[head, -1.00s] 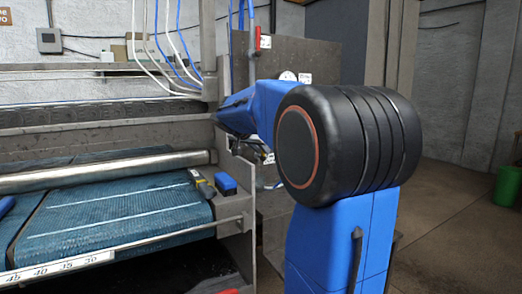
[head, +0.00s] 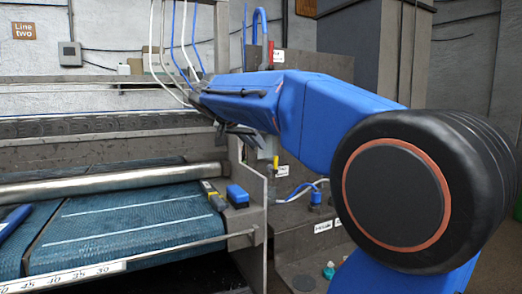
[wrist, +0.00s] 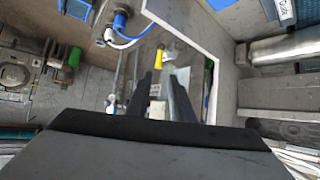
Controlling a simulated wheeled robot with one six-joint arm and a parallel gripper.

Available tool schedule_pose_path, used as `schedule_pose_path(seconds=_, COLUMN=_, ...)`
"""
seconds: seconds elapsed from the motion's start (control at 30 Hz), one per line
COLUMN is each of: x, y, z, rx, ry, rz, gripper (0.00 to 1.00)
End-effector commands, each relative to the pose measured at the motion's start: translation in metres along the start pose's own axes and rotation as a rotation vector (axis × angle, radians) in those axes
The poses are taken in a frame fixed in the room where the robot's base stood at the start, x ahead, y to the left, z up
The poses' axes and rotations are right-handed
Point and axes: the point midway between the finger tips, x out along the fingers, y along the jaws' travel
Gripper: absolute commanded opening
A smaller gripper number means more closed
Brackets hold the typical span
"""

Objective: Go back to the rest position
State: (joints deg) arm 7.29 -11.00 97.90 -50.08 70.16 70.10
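My blue arm reaches from the right across the head view, and my gripper (head: 238,135) hangs at its far end near the right end of the machine. In the wrist view my gripper (wrist: 161,88) shows two dark fingers with a clear gap between them. I see nothing held; the background shows through the gap. The fingers appear clear of the machine's side panel, though the exact distance is hard to tell.
The scrubber's blue mesh belt (head: 125,225) lies under a metal roller (head: 105,184) at left. A blue block (head: 237,196) and a grey-yellow object (head: 213,195) sit on its right ledge.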

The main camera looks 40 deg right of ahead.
Motion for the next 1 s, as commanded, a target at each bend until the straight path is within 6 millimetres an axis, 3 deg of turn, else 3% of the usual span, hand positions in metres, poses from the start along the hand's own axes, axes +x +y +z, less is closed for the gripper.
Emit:
schedule_pose_path(seconds=0.2, x=-0.014, y=0.0, z=0.0, rx=0.0, ry=0.0, rz=-0.001, gripper=0.21)
schedule_pose_path(seconds=0.77, x=-0.014, y=0.001, z=0.0, rx=-0.001, ry=-0.001, rz=0.0, gripper=0.21)
schedule_pose_path(seconds=0.87, x=-0.015, y=0.004, z=0.009, rx=-0.023, ry=-0.016, rz=-0.011, gripper=0.21)
schedule_pose_path(seconds=1.0, x=-0.02, y=0.018, z=0.051, rx=-0.13, ry=-0.086, rz=-0.061, gripper=0.21)
